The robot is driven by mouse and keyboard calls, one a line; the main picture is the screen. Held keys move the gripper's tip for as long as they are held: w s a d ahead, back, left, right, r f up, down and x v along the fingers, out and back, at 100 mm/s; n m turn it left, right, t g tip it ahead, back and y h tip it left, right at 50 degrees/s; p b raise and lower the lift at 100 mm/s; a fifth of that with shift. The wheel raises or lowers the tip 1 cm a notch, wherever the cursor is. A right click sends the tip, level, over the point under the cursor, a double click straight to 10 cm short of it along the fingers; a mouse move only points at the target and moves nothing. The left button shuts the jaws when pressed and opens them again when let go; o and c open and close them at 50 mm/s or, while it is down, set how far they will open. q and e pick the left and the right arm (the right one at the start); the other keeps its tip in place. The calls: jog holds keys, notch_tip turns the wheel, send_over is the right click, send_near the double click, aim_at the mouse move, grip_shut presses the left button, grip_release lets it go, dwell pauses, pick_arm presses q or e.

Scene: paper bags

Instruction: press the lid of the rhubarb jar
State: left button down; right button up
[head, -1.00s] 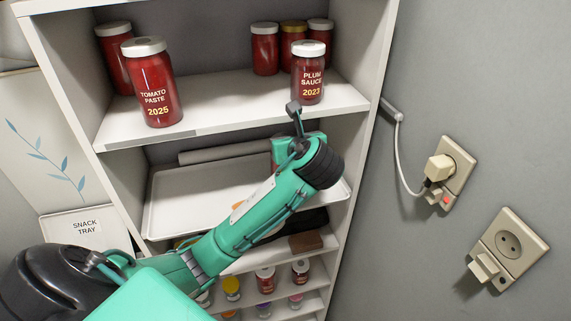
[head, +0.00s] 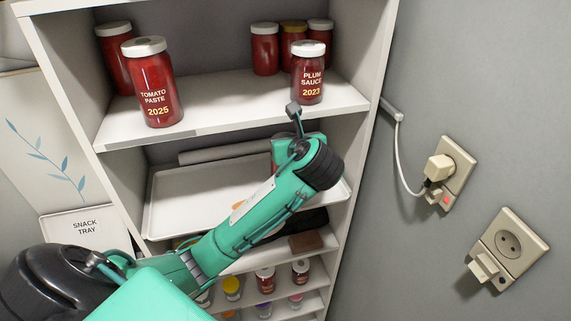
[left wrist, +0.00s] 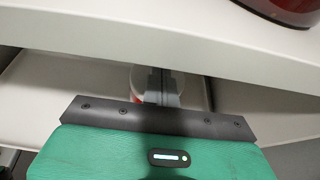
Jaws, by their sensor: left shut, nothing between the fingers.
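My left gripper (left wrist: 161,86) is shut and empty. In the left wrist view it points into the shelf bay below a white board. Right behind its fingers is a round white-lidded thing with red at its sides, a jar (left wrist: 138,78), mostly hidden. In the head view only a sliver of red shows beside my left wrist on the middle shelf. No label can be read on it, so I cannot tell whether it is the rhubarb jar, nor whether the fingertips touch its lid. My right gripper is in neither view.
The upper shelf holds a tomato paste jar (head: 153,85), a plum sauce jar (head: 308,75) and several other red jars. A pale tray (head: 190,205) lies on the middle shelf. Small jars stand lower down. Wall sockets (head: 508,247) are at right.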

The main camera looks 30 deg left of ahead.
pick_arm(q)
jog(key=shift+f, duration=0.25)
jog(key=shift+r, duration=1.3)
jog(key=v, duration=0.6)
jog(key=v, duration=1.4)
jog(key=shift+w, duration=0.1)
